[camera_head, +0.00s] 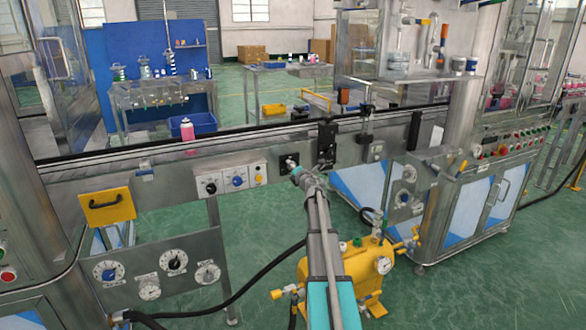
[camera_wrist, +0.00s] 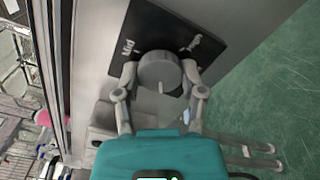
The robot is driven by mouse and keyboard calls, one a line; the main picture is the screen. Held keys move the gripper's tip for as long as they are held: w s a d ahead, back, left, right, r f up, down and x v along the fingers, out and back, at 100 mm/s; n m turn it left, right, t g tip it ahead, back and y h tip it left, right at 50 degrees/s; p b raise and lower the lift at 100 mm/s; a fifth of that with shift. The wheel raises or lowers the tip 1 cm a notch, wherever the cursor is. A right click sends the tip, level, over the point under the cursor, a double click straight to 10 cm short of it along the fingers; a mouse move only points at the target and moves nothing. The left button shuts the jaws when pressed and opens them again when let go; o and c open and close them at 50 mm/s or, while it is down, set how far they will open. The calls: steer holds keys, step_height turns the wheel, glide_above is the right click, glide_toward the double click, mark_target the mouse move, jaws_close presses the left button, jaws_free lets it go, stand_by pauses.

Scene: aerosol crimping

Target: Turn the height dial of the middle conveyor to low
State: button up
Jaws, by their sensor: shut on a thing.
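The height dial is a grey round knob (camera_wrist: 160,72) on a black square plate (camera_wrist: 150,35) in the wrist view. The plate reads "Mid" at the upper left; the label at the upper right is slanted and hard to read. A pale mark shows on the knob's near side. My gripper (camera_wrist: 160,78) has one finger on each side of the knob and is shut on it. In the head view the black plate (camera_head: 289,161) sits on the middle conveyor's front panel, with my gripper (camera_head: 295,171) at it and hiding most of the knob.
A black bracket (camera_head: 326,143) stands close to the right. A yellow pump unit (camera_head: 345,270) is on the floor below my arm. A pink can (camera_head: 187,130) stands on the conveyor.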

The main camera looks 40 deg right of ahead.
steer(key=o, duration=1.1)
steer(key=shift+o, duration=0.2)
steer(key=v, duration=1.2)
